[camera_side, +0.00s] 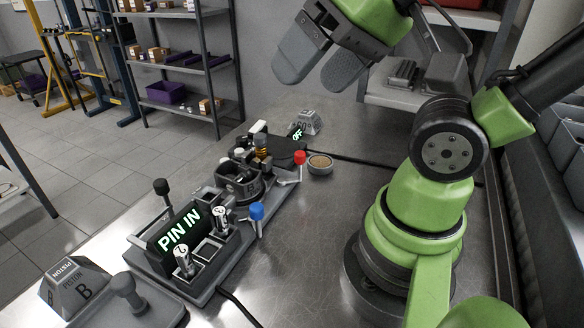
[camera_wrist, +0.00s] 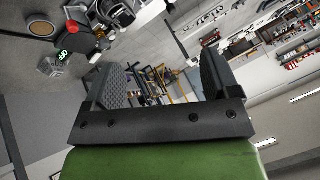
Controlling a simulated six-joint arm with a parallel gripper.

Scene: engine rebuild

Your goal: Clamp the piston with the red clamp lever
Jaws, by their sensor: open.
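The red clamp lever (camera_side: 299,158) stands up at the right side of the bench fixture, its red knob on top; the knob also shows at the upper left of the wrist view (camera_wrist: 73,26). Left of it, a dark metal round part (camera_side: 240,183), which looks like the piston in its holder, sits in the fixture; I cannot tell its exact seating. My gripper (camera_side: 320,76) is raised above and behind the fixture, well apart from the lever. Its two fingers are spread and empty in the wrist view (camera_wrist: 165,82).
A blue-topped lever (camera_side: 256,212) stands nearer on the fixture. A "PIN IN" display (camera_side: 180,230) has small cylinders (camera_side: 183,262) beside it. A small round dish (camera_side: 320,164) sits right of the red lever, with an "OFF" display (camera_side: 297,134) behind.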

